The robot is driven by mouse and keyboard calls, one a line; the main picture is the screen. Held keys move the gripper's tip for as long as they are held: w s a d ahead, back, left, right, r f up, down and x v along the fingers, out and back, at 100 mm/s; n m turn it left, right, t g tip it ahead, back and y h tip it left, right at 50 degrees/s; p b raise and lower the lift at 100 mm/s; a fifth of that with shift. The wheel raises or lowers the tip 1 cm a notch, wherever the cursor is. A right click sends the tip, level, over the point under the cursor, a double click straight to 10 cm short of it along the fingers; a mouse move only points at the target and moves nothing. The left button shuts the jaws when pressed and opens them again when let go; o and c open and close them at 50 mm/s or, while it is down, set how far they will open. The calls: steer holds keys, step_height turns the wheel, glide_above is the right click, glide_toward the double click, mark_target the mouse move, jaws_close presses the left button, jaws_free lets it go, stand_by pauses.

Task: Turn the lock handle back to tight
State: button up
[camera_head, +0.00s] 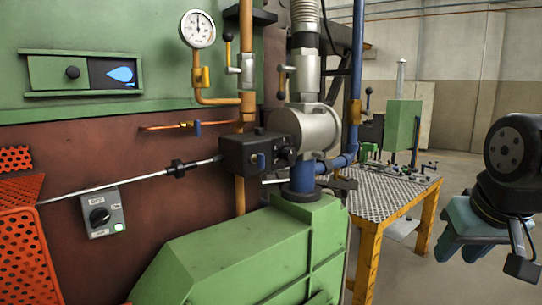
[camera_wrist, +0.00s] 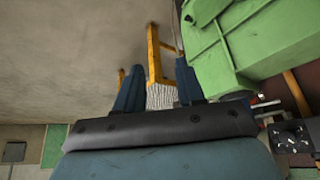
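No part is plainly marked as the lock handle, and I cannot tell which one it is. Several handles show in the head view. A yellow-and-black lever (camera_head: 228,48) stands beside the gauge pipe. A black-knobbed lever (camera_head: 281,83) sits on the grey valve body. A small blue handle (camera_head: 262,161) is on the black box (camera_head: 250,152) of the long rod. My gripper (camera_head: 460,252) hangs at the far right, well apart from all of these. In the wrist view, its two blue fingers (camera_wrist: 158,70) are spread with nothing between them.
A yellow-legged bench (camera_head: 400,200) with a mesh top and small parts stands between the furnace and my gripper. A green housing (camera_head: 260,250) fills the front. A rotary switch (camera_head: 99,216) is on the brown wall. The floor at right is clear.

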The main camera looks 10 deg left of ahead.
steer(key=w+a+r+n+g+y, duration=0.15)
steer(key=w+a+r+n, duration=0.35)
steer(key=w+a+r, duration=0.65)
steer(key=n+g+y, duration=0.1)
steer(key=n+y, duration=0.1)
steer(key=n, duration=0.3)
glide_toward(263, 155)
steer(key=x, duration=1)
steer(key=shift+w, duration=0.1)
steer(key=shift+c, duration=0.2)
